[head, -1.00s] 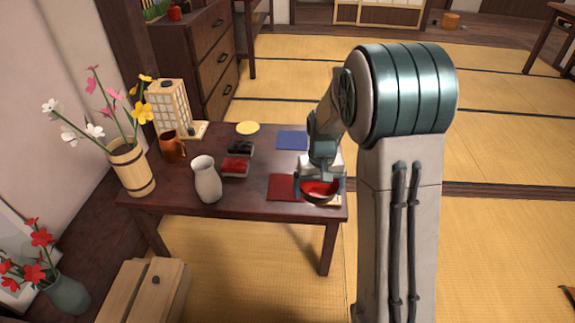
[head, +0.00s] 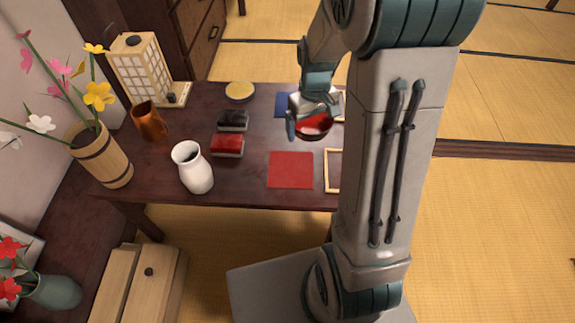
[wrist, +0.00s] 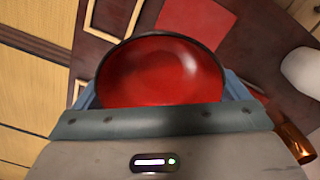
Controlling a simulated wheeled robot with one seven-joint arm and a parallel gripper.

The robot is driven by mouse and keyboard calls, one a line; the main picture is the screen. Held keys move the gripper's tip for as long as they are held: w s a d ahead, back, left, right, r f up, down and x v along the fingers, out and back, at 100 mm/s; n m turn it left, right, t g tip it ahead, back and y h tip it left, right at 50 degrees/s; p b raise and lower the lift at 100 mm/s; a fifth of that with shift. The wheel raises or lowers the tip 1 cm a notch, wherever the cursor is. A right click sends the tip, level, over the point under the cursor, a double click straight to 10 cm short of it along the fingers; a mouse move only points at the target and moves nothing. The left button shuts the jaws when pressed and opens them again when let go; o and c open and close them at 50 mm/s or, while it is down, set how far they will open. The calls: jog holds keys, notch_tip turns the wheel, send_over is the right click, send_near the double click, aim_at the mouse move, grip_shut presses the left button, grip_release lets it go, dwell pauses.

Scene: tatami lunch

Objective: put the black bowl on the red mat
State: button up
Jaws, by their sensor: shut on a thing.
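The black bowl (wrist: 160,72) has a dark rim and a glossy red inside. It also shows in the head view (head: 314,125), and it looks empty. My gripper (head: 314,118) is shut on the bowl, with a finger at either side in the wrist view. The bowl is above the table, behind the red mat in the head view. The red mat (head: 291,170) lies flat and bare near the table's front edge. Part of it also shows past the bowl in the wrist view (wrist: 198,20).
A wooden frame (head: 331,172) lies right of the red mat, partly hidden by my arm. A blue mat (head: 282,104) is behind. A white vase (head: 193,168), a red box (head: 228,146), a black box (head: 233,121) and a yellow disc (head: 240,91) stand to the left.

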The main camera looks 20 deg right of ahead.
jog(key=s+d+f+n+b, duration=0.1)
jog(key=s+d+n, duration=0.2)
jog(key=s, duration=0.5)
jog(key=b, duration=0.5)
send_over(291, 169)
notch_tip(291, 169, down, 7)
jog(key=shift+f, duration=0.15)
jog(key=shift+f+b, duration=0.95)
jog(key=shift+f, duration=0.95)
jog(key=shift+f, duration=0.1)
jog(key=o, duration=0.6)
jog(key=shift+f, duration=0.1)
jog(key=shift+o, duration=0.3)
